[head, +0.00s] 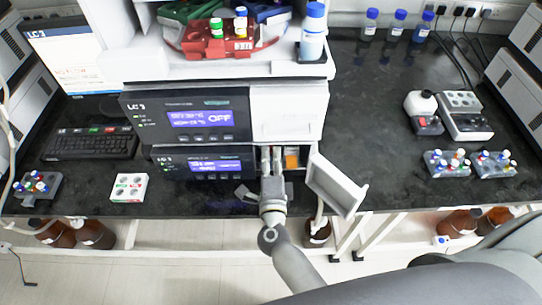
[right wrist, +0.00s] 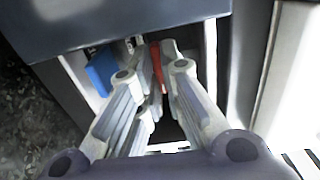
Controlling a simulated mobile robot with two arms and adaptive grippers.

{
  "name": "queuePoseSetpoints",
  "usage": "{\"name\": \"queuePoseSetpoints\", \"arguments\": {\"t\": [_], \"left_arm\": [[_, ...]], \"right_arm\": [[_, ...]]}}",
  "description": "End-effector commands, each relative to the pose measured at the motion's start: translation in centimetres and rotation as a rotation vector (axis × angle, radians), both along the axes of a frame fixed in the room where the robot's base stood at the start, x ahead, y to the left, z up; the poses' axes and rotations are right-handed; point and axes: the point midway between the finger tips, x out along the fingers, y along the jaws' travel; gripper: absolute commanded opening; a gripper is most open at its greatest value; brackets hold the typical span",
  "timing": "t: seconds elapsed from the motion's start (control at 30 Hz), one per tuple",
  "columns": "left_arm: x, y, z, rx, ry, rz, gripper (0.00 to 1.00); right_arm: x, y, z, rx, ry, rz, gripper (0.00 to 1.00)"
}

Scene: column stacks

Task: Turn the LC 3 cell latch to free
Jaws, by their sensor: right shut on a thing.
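The LC 3 stack (head: 190,120) stands at the bench's front edge, with two lit displays. Its lower right compartment is open, and its pale door (head: 336,186) is swung out to the right. My right gripper (head: 271,158) reaches into this compartment from the front. In the right wrist view my right gripper (right wrist: 158,58) has its fingers closed in around a narrow red part (right wrist: 157,68), which looks like the cell latch. The fingers hide much of it, so its turn position cannot be told. My left gripper is not in view.
A blue part (right wrist: 101,71) sits left of the fingers in the right wrist view. The open door stands close to the right of my wrist.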

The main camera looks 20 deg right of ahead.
Motion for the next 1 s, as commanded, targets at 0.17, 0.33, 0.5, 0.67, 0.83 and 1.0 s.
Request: {"name": "queuePoseSetpoints", "arguments": {"t": [0.17, 0.33, 0.5, 0.67, 0.83, 1.0], "left_arm": [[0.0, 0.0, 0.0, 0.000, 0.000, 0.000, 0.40], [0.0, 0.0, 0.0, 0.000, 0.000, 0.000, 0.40], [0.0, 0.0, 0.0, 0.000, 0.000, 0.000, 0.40], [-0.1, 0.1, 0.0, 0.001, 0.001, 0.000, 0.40], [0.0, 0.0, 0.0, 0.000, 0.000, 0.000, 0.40], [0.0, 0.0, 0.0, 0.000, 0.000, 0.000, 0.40]], "right_arm": [[0.0, -0.1, -0.1, 0.003, 0.001, -0.003, 0.20], [0.0, 0.0, -0.1, 0.002, 0.000, -0.001, 0.29], [0.0, 0.0, 0.0, 0.001, 0.001, -0.001, 0.29], [-0.7, 0.2, -0.1, 0.001, 0.002, 0.000, 0.29], [-3.4, 0.9, -0.2, 0.000, 0.005, 0.001, 0.29], [-6.9, 1.9, -0.2, 0.000, 0.005, 0.000, 0.29]]}}
